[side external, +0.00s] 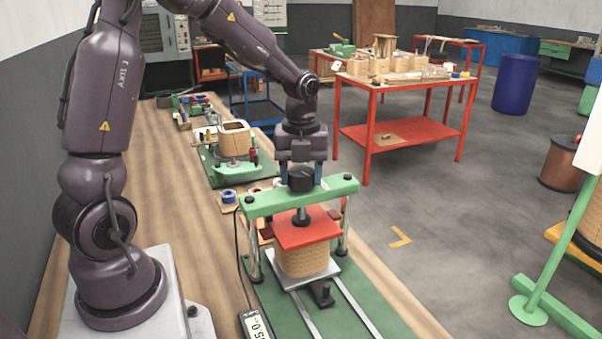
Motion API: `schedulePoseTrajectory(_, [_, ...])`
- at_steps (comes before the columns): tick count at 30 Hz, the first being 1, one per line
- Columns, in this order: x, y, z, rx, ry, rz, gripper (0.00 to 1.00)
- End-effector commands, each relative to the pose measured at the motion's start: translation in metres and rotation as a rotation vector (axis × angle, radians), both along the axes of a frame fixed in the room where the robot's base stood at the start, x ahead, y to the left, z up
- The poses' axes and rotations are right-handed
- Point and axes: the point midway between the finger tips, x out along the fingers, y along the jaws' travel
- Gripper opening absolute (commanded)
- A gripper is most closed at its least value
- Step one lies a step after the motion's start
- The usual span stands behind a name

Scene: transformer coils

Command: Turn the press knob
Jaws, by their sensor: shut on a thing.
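The press stands on the bench with a green crossbar (265,203) on two metal posts. The black press knob (301,178) sits on top of the crossbar, at its middle. My gripper (301,170) points down over the crossbar and is shut on the knob. Its fingers show on both sides of the knob. Below the crossbar, a red plate (290,238) rests on a tan wound coil (303,262). The coil stands on a light metal plate on the green base. A dark screw end meets the top of the red plate.
A digital readout (257,325) lies at the front left of the press, with a cable. Behind are blue tape (228,196) and another coil (234,138) on a green fixture. A red table (400,85) with parts stands beyond the bench.

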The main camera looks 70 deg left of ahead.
Motion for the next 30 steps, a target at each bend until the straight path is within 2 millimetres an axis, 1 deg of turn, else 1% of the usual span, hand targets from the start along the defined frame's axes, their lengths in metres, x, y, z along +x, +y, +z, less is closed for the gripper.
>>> schedulePoseTrajectory(6, [0.0006, -0.0002, 0.0019, 0.002, -0.001, -0.206, 0.31])
schedulePoseTrajectory(15, [0.0009, -0.0007, 0.0019, 0.001, 0.0, -0.444, 0.31])
schedulePoseTrajectory(22, [0.0008, -0.0006, 0.0018, 0.002, 0.0, -0.559, 0.31])
schedulePoseTrajectory(30, [0.0009, -0.0011, 0.0017, 0.001, 0.0, -0.618, 0.31])
